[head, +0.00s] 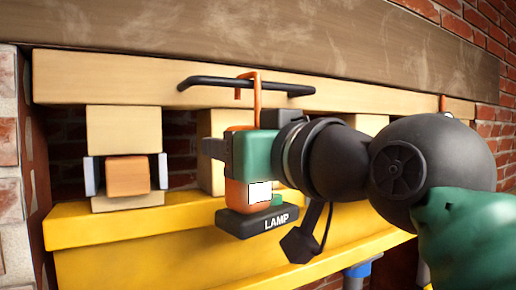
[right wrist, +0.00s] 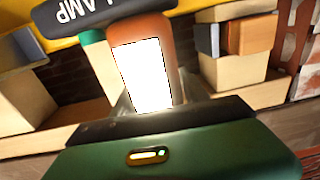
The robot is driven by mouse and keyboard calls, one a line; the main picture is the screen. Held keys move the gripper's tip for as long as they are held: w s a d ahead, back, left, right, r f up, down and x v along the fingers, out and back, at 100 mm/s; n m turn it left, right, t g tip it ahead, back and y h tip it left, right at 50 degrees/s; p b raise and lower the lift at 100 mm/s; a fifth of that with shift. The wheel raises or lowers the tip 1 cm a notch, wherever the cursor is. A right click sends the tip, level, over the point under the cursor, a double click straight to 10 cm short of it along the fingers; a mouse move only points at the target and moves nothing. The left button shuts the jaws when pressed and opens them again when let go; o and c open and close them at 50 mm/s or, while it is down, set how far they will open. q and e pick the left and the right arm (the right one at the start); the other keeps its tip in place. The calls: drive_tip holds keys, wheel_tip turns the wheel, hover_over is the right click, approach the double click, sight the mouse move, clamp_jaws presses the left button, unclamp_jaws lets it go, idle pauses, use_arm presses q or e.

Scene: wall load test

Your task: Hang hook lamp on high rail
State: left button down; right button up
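The hook lamp (head: 236,194) is orange with a black base marked LAMP and a lit white panel. It hangs upright in the head view, and its lit panel (right wrist: 147,74) is close up in the right wrist view. Its orange hook (head: 249,75) rises to the black high rail (head: 215,82) and overlaps it near the middle. I cannot tell whether the hook bears on the rail. My right gripper (head: 228,150) reaches in from the right and is shut on the lamp's upper body, below the rail. My left gripper is not in view.
The rail is fixed to a pale wooden beam (head: 100,78) under a darker beam (head: 300,28). An orange block (head: 127,176) with grey side plates sits at left above a yellow ledge (head: 130,265). A black hanging piece (head: 300,243) is close right of the lamp. Brick walls flank the scene.

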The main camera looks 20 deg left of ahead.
drive_tip(key=o, duration=0.4)
drive_tip(key=shift+f, duration=0.1)
